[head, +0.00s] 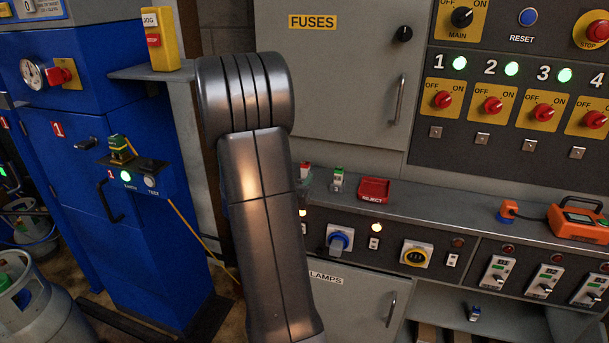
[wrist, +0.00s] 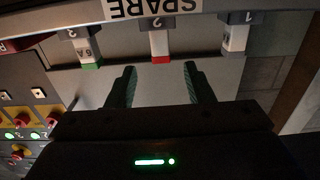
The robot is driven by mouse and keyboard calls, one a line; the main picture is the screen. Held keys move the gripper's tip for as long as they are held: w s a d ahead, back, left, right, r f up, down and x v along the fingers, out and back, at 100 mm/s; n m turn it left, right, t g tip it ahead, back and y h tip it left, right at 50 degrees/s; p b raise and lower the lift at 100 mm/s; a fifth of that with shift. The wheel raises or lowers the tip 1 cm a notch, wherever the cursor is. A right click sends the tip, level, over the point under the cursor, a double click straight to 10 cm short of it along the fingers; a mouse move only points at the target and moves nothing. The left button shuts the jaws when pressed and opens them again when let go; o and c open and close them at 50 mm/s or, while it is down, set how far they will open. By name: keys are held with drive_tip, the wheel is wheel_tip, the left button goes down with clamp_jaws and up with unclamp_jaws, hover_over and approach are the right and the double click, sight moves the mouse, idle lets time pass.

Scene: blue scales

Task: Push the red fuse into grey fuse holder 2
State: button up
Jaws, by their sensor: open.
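In the wrist view, which is upside down, the red fuse (wrist: 160,48) has a pale body and a red end. It stands in line with grey fuse holder 2 (wrist: 159,21), the middle place of a row above the word SPARE. How deep it sits I cannot tell. My gripper (wrist: 159,76) is open and empty. Its two dark green fingers lie on either side of the red end in the picture, apart from it. In the head view the red fuse (head: 305,167) shows beside my arm, which hides my gripper.
A green-ended fuse (wrist: 90,50) and a grey-ended fuse (wrist: 234,42) stand on either side of the red one. A red REJECT tray (head: 374,189) lies to the right on the counter (head: 440,207). The FUSES cabinet (head: 340,80) rises behind. A blue cabinet (head: 75,100) is at left.

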sight(304, 168)
drive_tip(key=x, duration=0.3)
drive_tip(key=shift+w+d, duration=0.15)
drive_tip(key=shift+w, duration=0.2)
drive_tip(key=shift+f+x, duration=0.15)
drive_tip(key=shift+x, duration=1.2)
drive_tip(key=shift+f+x, duration=0.2)
drive_tip(key=shift+x, duration=1.2)
drive_tip(key=shift+c, duration=0.2)
clamp_jaws()
